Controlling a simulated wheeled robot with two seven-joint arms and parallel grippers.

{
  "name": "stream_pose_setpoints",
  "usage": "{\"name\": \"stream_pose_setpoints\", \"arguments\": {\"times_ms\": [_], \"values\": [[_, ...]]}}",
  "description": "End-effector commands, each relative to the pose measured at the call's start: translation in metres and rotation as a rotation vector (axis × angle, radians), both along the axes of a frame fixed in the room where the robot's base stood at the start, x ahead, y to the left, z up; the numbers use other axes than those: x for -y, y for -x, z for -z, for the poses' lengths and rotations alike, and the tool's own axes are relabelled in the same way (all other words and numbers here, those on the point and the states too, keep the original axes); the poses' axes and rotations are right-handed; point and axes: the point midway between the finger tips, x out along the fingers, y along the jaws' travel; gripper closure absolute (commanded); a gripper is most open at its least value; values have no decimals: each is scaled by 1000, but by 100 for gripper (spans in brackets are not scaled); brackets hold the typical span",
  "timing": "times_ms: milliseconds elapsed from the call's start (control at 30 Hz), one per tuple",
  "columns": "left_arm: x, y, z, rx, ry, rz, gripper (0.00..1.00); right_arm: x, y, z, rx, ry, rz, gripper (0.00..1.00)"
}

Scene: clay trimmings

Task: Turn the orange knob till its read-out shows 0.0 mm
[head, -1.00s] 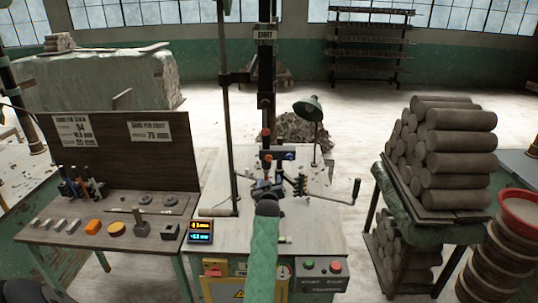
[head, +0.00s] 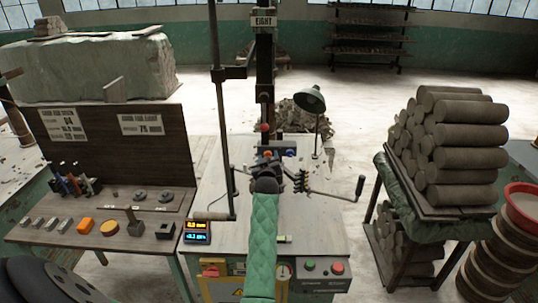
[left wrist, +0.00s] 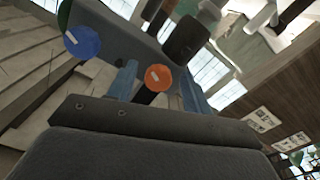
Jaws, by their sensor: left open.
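The orange knob (head: 268,153) is on the upright machine at the middle of the table, mostly hidden by my gripper in the head view. In the left wrist view the orange knob (left wrist: 157,76) has a pale mark and sits between my open blue fingers. My left gripper (head: 267,162) is at the knob; I cannot tell whether the fingers touch it. A blue knob (left wrist: 82,42) is to the left in the wrist view and right of the orange one in the head view (head: 290,153). The read-out (head: 197,231) shows an orange line over a blue line, too small to read surely. My right gripper is out of view.
A crank handle (head: 359,188) sticks out right of the machine, and a green lamp (head: 311,99) stands behind. A tool bench (head: 70,236) is on the left. A stack of clay logs (head: 462,137) is on a cart at the right.

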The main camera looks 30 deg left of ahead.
Motion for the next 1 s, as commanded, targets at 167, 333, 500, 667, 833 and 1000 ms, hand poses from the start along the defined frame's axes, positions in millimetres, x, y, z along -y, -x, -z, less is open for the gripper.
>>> {"name": "stream_pose_setpoints", "arguments": {"times_ms": [167, 333, 500, 667, 833, 1000], "values": [[0, 0, 0, 0, 0, 0, 50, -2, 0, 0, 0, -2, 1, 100], [0, 0, 0, 0, 0, 0, 69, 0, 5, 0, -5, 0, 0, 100], [0, 0, 0, 0, 0, 0, 94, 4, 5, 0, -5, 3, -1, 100], [0, 0, 1, -2, -1, 0, 94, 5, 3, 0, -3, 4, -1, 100], [0, 0, 2, -15, -23, 0, 94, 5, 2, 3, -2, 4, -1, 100], [0, 0, 3, -54, -86, 1, 94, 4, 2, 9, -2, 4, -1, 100]]}}
